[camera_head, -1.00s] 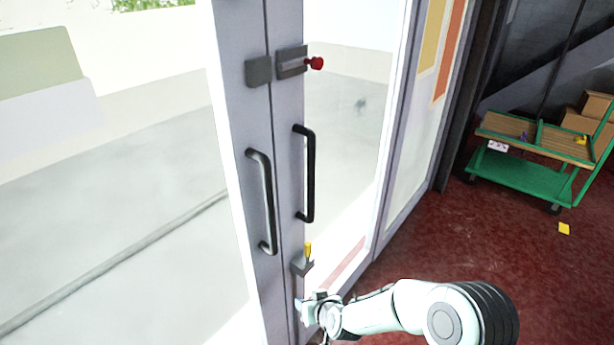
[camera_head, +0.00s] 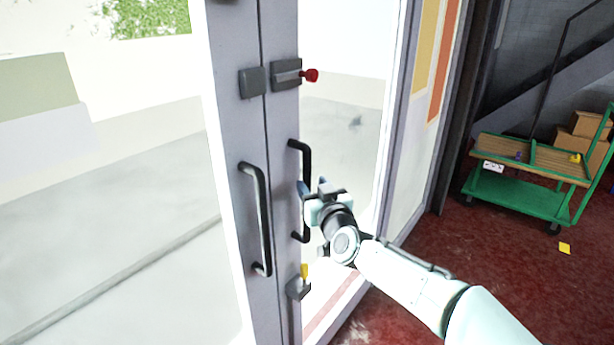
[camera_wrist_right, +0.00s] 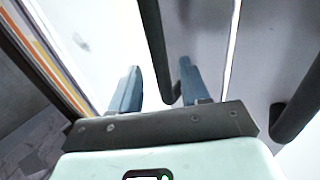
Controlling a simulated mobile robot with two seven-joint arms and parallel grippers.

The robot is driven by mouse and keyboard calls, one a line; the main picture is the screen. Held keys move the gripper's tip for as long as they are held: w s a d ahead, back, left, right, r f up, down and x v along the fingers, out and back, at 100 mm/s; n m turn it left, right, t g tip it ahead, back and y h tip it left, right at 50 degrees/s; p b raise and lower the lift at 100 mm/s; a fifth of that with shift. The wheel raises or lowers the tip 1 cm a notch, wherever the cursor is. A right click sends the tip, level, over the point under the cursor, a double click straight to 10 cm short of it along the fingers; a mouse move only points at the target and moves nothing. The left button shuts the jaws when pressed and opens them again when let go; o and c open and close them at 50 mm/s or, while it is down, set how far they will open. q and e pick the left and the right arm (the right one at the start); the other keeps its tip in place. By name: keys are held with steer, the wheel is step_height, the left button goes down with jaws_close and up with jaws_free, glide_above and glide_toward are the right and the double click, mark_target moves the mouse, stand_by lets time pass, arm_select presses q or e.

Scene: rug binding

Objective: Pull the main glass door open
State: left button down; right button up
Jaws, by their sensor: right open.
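Two glass door leaves meet at grey stiles in the head view, the left leaf (camera_head: 235,130) and the right leaf (camera_head: 284,120); they look closed. Each has a dark vertical pull handle: the left handle (camera_head: 259,215) and the right handle (camera_head: 305,155). My right gripper (camera_head: 312,187) is open at the right handle and hides its middle. In the right wrist view, the right handle (camera_wrist_right: 158,40) shows between my two blue fingers; I cannot tell whether they touch it. The left handle (camera_wrist_right: 298,102) is off to the right there. My left gripper is not in view.
A bolt with a red knob (camera_head: 312,75) sits high on the right leaf. A latch with a yellow lever (camera_head: 304,271) sits below the right handle. A green cart (camera_head: 520,200) with boxes stands at the right. The red floor (camera_head: 470,270) between is mostly clear.

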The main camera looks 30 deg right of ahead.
mark_target(308, 180)
steer(key=w, duration=0.2)
steer(key=w+d+p, duration=0.1)
steer(key=w, duration=0.2)
jaws_close()
